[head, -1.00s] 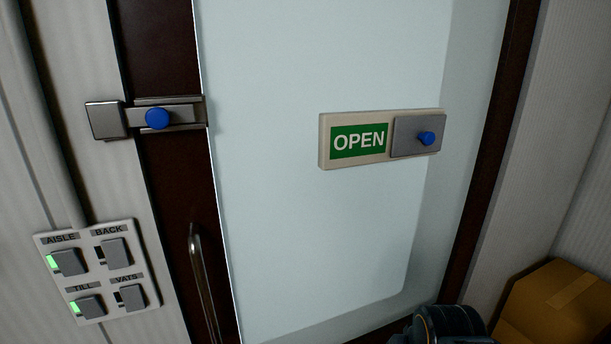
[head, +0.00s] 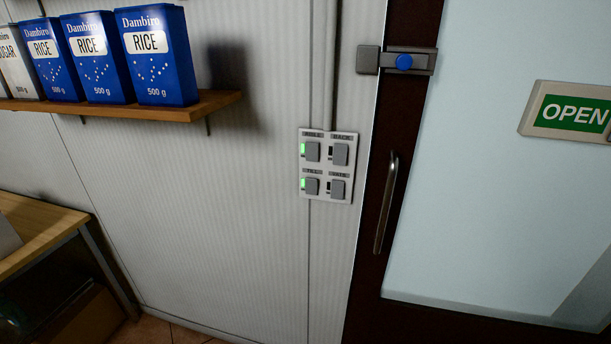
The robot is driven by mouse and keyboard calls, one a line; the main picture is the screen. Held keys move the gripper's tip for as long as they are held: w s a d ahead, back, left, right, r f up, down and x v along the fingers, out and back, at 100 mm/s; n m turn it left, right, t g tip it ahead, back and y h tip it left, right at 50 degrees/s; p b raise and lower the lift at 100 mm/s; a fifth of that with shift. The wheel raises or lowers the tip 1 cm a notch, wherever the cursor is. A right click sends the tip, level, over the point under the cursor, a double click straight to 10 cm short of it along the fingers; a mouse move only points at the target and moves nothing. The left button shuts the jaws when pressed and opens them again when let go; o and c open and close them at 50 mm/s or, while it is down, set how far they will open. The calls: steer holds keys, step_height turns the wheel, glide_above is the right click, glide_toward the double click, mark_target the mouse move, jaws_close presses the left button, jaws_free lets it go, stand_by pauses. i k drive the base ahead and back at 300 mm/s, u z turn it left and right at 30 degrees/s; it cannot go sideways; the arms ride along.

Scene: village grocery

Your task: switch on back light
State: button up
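The switch panel (head: 326,166) is a pale plate on the wall left of the door, with two rows of grey rocker switches. The BACK switch (head: 339,154) is at its top right, and the small indicator beside it is dark. The AISLE switch (head: 312,152) at top left and the TILL switch (head: 311,186) at bottom left each have a lit green indicator. The VATS switch (head: 337,189) at bottom right has a dark indicator. My gripper is not in view.
A wooden shelf (head: 215,105) with blue rice packs (head: 158,60) juts out at upper left. A table (head: 40,235) stands at lower left.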

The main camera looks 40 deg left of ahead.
mark_target(341, 150)
steer(key=u, duration=0.5)
steer(key=i, duration=0.45)
steer(key=u, duration=3.15)
steer(key=k, duration=0.3)
steer(key=z, duration=0.4)
